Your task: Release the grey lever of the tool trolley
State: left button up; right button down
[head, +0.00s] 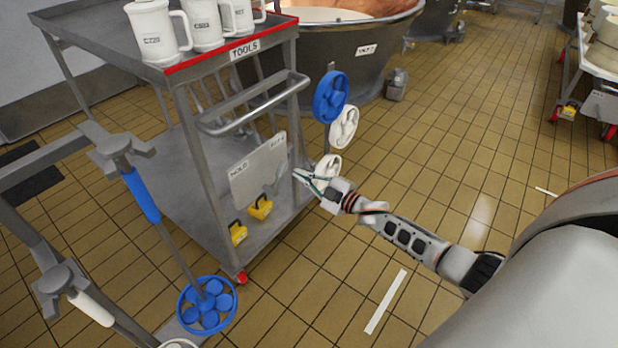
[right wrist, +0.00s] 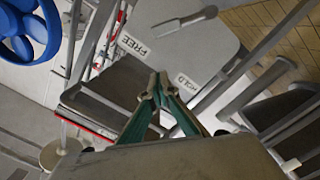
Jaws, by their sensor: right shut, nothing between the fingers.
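The tool trolley (head: 210,120) is a grey metal cart with a red front edge and a "TOOLS" label. A light grey plate (head: 258,172) hangs on its near end, marked HOLD on the left and FREE on the right. The small grey lever (head: 279,182) shows at the plate's lower right; it also shows in the right wrist view (right wrist: 184,23), on the plate's side away from the labels. My right gripper (head: 298,174) is shut and empty just right of the plate, apart from the lever as far as I can see. My left gripper is not in view.
White mugs (head: 158,30) stand on the trolley top. A push handle (head: 254,103) juts out above the plate. Yellow blocks (head: 260,208) are low on the trolley. Tiled floor to the right is open.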

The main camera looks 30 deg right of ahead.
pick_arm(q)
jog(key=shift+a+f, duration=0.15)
pick_arm(e)
jog(key=shift+v, duration=1)
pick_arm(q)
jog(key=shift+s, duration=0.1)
pick_arm(e)
jog(key=shift+f, duration=0.1)
